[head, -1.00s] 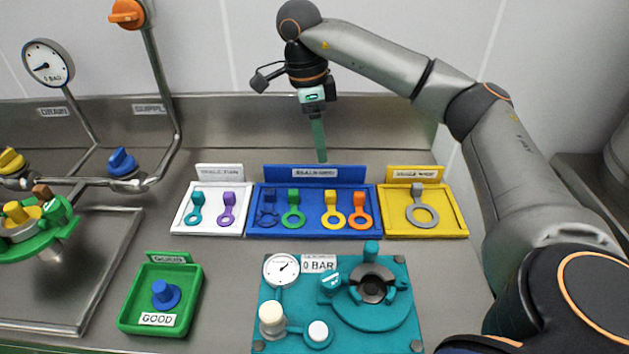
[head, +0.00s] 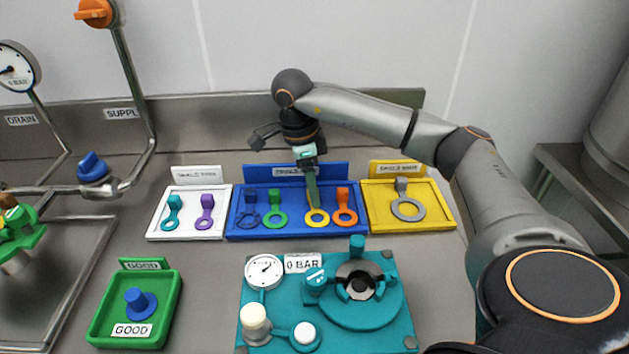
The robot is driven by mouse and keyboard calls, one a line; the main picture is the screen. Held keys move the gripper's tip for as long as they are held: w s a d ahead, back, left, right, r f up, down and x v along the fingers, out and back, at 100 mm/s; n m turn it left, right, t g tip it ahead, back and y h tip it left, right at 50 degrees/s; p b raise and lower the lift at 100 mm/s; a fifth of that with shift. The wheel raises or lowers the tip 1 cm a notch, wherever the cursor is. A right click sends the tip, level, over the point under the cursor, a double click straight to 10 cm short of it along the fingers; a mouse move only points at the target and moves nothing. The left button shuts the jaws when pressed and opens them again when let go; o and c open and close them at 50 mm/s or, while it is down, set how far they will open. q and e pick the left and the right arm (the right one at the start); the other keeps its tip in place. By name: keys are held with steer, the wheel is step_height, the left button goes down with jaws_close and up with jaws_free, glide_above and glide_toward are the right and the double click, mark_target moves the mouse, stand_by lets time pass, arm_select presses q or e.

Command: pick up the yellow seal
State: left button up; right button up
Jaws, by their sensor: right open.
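The yellow seal (head: 317,218) lies in the blue tray (head: 238,228) between a green seal (head: 275,216) and an orange seal (head: 345,210). Its ring shows, while its tab is hidden behind my gripper fingers. My right gripper (head: 314,203) points down directly over the yellow seal, its fingertips at the tab end of the ring. It is open; whether the fingers touch the seal cannot be told. My left gripper is not in view.
A white tray (head: 152,232) with teal and purple seals stands left of the blue tray. A yellow tray (head: 448,218) with a grey seal stands right. In front are a teal test fixture (head: 400,325) and a green GOOD tray (head: 173,305) holding a blue part.

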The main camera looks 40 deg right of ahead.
steer(key=shift+c, duration=0.4)
jaws_close()
stand_by(0.4)
